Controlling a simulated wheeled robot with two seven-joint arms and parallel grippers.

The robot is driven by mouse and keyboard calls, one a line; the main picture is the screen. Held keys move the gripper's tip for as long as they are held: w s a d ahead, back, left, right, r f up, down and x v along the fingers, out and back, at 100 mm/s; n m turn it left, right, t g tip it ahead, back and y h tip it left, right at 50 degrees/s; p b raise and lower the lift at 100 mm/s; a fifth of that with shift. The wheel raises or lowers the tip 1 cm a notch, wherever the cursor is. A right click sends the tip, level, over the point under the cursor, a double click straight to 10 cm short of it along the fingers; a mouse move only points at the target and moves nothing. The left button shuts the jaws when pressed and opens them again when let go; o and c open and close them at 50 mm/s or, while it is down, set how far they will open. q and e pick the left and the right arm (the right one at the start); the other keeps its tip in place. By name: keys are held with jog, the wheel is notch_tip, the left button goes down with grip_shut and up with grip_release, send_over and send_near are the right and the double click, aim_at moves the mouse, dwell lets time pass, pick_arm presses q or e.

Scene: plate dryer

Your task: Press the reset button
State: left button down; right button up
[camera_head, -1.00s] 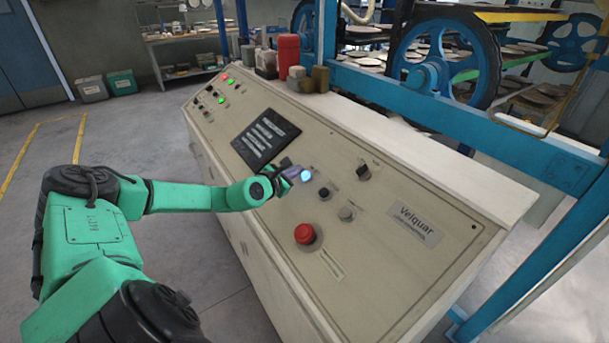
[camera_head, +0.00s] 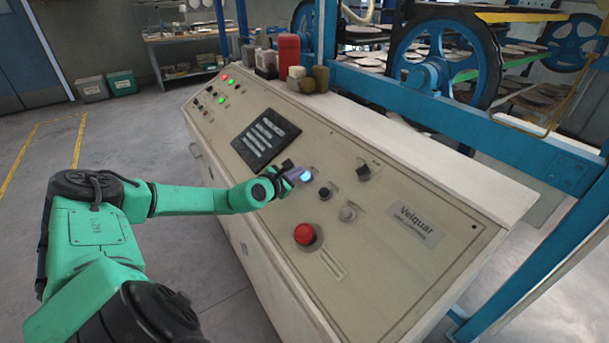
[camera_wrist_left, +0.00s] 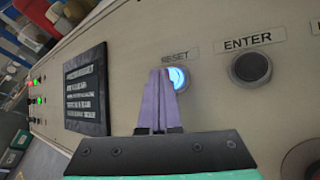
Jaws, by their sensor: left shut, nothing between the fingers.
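The reset button is a round, glowing blue-white button (camera_wrist_left: 178,79) under the label RESET in the left wrist view. In the head view the reset button (camera_head: 305,175) shows beside my fingertips on the sloped panel. My left gripper (camera_wrist_left: 160,84) is shut and empty, with its purple-grey fingers pointing at the button and covering its left part. In the head view the left gripper (camera_head: 294,172) is at the button's left edge. I cannot tell whether the fingertips touch it. My right gripper is not in view.
A black ENTER button (camera_wrist_left: 251,66) sits right of the reset button. A red mushroom button (camera_head: 305,234), a grey button (camera_head: 348,213) and a black knob (camera_head: 364,172) are nearby. A dark display (camera_head: 266,140) lies to the left. Bottles and jars stand along the console's top.

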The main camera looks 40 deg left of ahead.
pick_arm(q)
jog(key=shift+w+d+f, duration=0.1)
jog(key=shift+w+f, duration=0.1)
jog(key=shift+f, duration=0.2)
dwell(0.4)
jog(key=shift+s+r, duration=0.4)
jog(key=shift+r, duration=0.35)
jog(key=shift+s+a+r+p, duration=0.15)
jog(key=shift+a+r+p, duration=0.1)
jog(key=shift+r+p, duration=0.3)
jog(key=r, duration=0.1)
jog(key=s+r+p, duration=0.2)
jog(key=shift+a+r, duration=0.1)
jog(key=shift+a, duration=0.15)
dwell(0.6)
